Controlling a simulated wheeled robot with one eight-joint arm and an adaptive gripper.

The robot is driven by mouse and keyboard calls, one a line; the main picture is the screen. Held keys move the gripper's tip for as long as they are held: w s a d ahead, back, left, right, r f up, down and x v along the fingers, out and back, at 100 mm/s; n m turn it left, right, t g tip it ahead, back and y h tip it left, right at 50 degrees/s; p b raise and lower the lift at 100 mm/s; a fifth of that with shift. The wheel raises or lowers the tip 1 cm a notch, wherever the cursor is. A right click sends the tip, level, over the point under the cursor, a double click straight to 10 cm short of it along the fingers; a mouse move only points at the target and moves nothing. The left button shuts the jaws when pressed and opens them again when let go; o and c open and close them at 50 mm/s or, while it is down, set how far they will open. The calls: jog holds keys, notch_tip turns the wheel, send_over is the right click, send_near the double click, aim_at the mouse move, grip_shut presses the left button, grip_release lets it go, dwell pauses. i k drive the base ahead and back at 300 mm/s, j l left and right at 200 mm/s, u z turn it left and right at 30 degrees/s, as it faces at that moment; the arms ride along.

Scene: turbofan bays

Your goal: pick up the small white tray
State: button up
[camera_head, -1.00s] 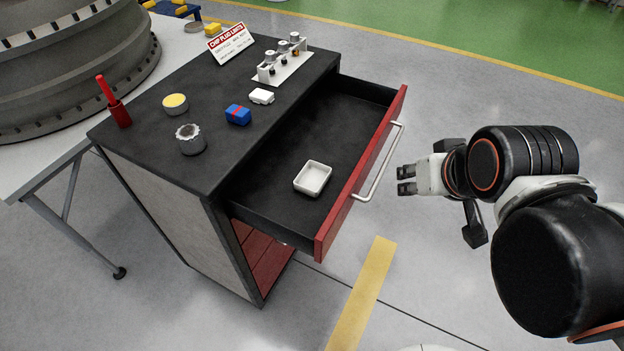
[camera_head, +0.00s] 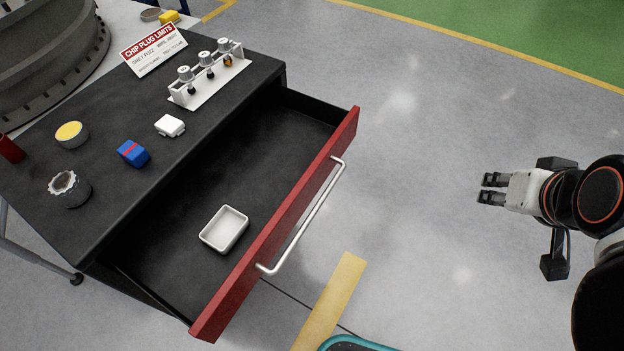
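The small white tray (camera_head: 224,229) is a shallow, empty rectangular dish. It lies in the open drawer (camera_head: 262,160) of the cabinet, near the drawer's front end and close to the red front panel. My gripper (camera_head: 492,188) is at the right, outside the drawer and well apart from the tray. Its two dark fingers point left with a small gap between them, and nothing is held.
The red drawer front (camera_head: 285,230) with its silver handle (camera_head: 305,215) stands between my gripper and the tray. The black cabinet top (camera_head: 100,120) bears a white rack (camera_head: 210,80), a sign (camera_head: 153,48), a blue-red block (camera_head: 133,153) and a white block (camera_head: 170,126). Floor between is clear.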

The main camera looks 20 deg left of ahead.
aim_at(224, 231)
jog(key=i+l, duration=0.25)
jog(key=i, duration=0.3)
jog(key=i+l+z, duration=0.1)
jog(key=i, duration=0.5)
jog(key=i+l+z, duration=0.1)
jog(key=i+l, duration=0.2)
jog(key=i, duration=0.25)
jog(key=i+u, duration=0.25)
jog(key=u, duration=0.2)
jog(key=i+u, duration=0.25)
jog(key=u, duration=0.2)
jog(key=i+l+u, duration=0.2)
jog(key=u, duration=0.3)
jog(key=i+l+u, duration=0.2)
jog(key=u, duration=0.25)
jog(key=i+u, duration=0.15)
jog(key=u, duration=0.3)
jog(key=i+l+u, duration=0.1)
jog(key=u, duration=0.4)
jog(key=i+l+u, duration=0.1)
jog(key=u, duration=0.35)
jog(key=l+u, duration=0.25)
jog(key=u, duration=0.2)
jog(key=i+l+u, duration=0.1)
jog(key=l+u, duration=0.15)
jog(key=u, duration=0.25)
jog(key=i+l+u, duration=0.2)
jog(key=l+u, duration=0.25)
